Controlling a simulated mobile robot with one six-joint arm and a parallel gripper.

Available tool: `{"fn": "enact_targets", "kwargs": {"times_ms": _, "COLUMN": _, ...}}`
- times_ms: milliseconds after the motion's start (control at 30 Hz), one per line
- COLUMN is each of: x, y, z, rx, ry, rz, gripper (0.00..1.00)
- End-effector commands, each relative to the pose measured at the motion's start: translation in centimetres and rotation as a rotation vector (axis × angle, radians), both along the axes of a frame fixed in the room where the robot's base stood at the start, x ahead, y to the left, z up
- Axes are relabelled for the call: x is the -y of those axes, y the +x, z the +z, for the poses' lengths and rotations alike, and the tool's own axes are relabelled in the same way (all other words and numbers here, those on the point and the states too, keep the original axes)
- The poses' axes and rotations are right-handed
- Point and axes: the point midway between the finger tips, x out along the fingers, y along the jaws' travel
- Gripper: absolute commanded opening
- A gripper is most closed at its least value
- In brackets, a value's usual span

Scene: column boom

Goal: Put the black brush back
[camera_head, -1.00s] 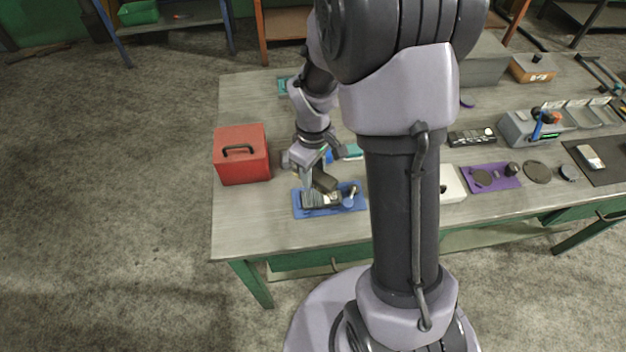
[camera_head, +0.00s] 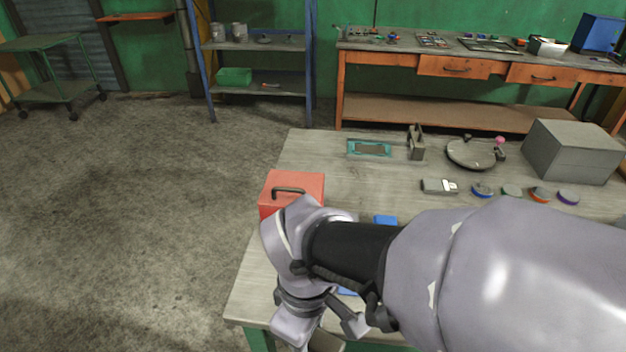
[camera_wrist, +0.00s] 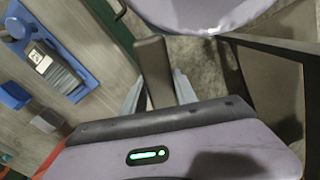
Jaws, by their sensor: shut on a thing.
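My gripper (camera_wrist: 158,92) is shut on a dark grey-brown bar (camera_wrist: 153,65), which looks to be the black brush; no bristles show. In the wrist view the bar stands up between the two pale fingers, with floor behind it. In the head view my gripper (camera_head: 325,328) is at the table's front left edge, and part of the dark bar (camera_head: 328,343) shows at the bottom. A blue tray (camera_wrist: 84,76) on the table holds a black device with a white label (camera_wrist: 46,64) and a round blue piece (camera_wrist: 15,27). My arm hides most of the tray in the head view.
A red box (camera_head: 292,184) stands at the table's left. A blue block (camera_wrist: 14,95) lies near the tray. Behind are a teal frame (camera_head: 369,149), a grey box (camera_head: 571,151) and several small round tins. The table (camera_head: 325,150) is bare at its back left corner.

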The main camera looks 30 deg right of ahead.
Motion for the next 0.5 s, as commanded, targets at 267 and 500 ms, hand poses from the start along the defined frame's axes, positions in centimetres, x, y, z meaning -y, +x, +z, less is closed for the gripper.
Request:
{"fn": "enact_targets", "kwargs": {"times_ms": 267, "x": 0.2, "y": 3.8, "z": 1.3, "rx": -0.011, "ry": -0.001, "rz": 0.002, "gripper": 0.00}}
{"fn": "enact_targets", "kwargs": {"times_ms": 500, "x": 0.4, "y": 8.6, "z": -0.9, "rx": -0.001, "ry": 0.000, "rz": -0.002, "gripper": 0.00}}
